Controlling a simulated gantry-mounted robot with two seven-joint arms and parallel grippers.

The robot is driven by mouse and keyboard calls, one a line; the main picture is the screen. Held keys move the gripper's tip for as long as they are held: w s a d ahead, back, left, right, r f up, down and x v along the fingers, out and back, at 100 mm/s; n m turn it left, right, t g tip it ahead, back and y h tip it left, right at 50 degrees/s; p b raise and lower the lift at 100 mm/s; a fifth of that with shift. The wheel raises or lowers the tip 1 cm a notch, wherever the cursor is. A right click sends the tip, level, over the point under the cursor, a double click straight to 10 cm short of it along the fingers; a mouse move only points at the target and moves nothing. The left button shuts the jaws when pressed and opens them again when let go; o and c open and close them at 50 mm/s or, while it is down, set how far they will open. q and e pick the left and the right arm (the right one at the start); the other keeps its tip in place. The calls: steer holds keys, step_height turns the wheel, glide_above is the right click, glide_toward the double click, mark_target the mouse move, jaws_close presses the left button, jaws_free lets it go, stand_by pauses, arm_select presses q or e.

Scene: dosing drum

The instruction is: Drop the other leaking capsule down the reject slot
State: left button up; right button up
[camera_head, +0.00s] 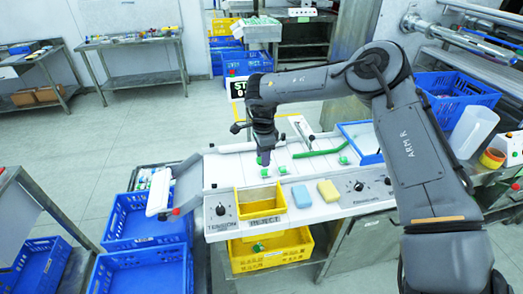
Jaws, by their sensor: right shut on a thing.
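My right gripper (264,158) points down over the white bench top, just behind the yellow reject slot (259,199), which carries a REJECT label on its front. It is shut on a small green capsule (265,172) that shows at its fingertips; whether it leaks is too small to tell. A second green capsule (283,170) lies just to the right, and another (344,160) lies farther right near a green guide bar. My left gripper is not in view.
A yellow crate (290,244) stands below the slot.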

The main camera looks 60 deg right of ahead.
steer(key=shift+w+a+f+b, duration=0.1)
steer(key=shift+a+f+b, duration=0.05)
steer(key=shift+f+b, duration=1.15)
steer(key=shift+f, duration=0.4)
steer(key=shift+f+b, duration=0.95)
steer(key=shift+f, duration=0.2)
steer(key=o, duration=1.1)
steer(key=shift+r, duration=0.15)
step_height(320, 180, up, 11)
steer(key=shift+f+p, duration=0.2)
steer(key=shift+p, duration=0.7)
